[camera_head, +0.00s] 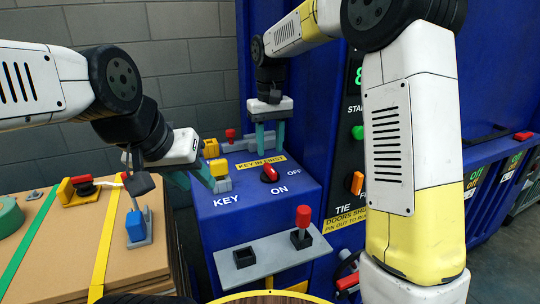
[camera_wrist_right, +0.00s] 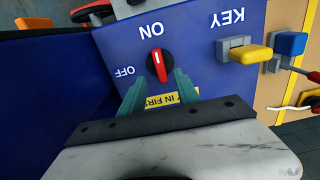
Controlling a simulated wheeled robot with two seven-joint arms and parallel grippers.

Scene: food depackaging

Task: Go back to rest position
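My left gripper (camera_head: 191,179) has its two teal fingers apart and empty, beside the left edge of the blue control box (camera_head: 222,222). My right gripper (camera_head: 270,138) points down over the back of the box. In the right wrist view, the right gripper (camera_wrist_right: 160,95) has its fingers apart, nothing between them. The red-and-black knob (camera_wrist_right: 157,65) lies just beyond their tips, its red bar toward ON; it also shows in the head view (camera_head: 269,174). A yellow key (camera_wrist_right: 250,54) sits in the grey KEY slot.
A grey shelf (camera_head: 270,255) holds a red-topped pin (camera_head: 303,215) and an empty black socket (camera_head: 244,257). A strapped cardboard stack (camera_head: 60,245) stands at left, with a blue clamp (camera_head: 136,226). A blue panel with a green button (camera_head: 357,132) stands behind my right arm.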

